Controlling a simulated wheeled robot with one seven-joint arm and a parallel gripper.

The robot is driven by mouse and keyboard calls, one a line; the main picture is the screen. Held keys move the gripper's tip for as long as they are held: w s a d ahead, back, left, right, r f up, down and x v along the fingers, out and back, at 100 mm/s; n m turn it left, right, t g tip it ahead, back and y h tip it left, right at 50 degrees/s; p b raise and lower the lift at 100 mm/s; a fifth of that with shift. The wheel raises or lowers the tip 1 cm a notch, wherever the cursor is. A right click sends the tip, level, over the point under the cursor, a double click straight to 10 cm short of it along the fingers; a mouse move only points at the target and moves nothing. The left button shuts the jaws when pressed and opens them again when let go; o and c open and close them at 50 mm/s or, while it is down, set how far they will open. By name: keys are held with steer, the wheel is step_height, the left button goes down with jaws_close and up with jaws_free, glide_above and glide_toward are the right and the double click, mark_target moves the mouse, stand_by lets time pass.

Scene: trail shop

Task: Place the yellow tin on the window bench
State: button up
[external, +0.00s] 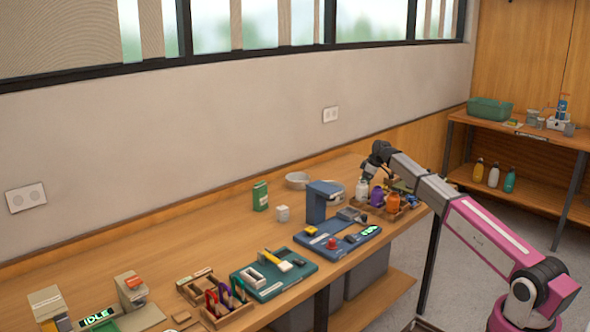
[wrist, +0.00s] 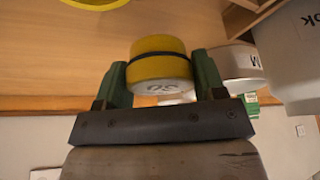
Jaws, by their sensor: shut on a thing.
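The yellow tin (wrist: 158,62), with a dark band and a pale marked end, sits between the two green fingers of my gripper (wrist: 160,75) in the wrist view. The fingers are shut on its sides. In the external view my gripper (external: 378,168) is over the far right part of the window bench (external: 215,230), behind a group of bottles. The tin cannot be made out there. The bench is a long wooden top along the wall under the windows.
White, purple and orange bottles (external: 393,202) stand in a tray near my gripper. A blue device (external: 318,202), a green tin (external: 260,196) and round pale containers (external: 297,180) are left of them. Bare wood shows along the wall. A side table (external: 540,134) stands at right.

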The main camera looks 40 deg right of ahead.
steer(key=shift+f, duration=1.95)
steer(key=o, duration=0.9)
steer(key=shift+f, duration=0.1)
steer(key=v, duration=1.1)
steer(key=shift+r, duration=0.35)
steer(key=shift+o, duration=0.5)
steer(key=shift+s+d+r, duration=0.1)
steer(key=shift+s+r, duration=0.05)
steer(key=shift+r, duration=0.15)
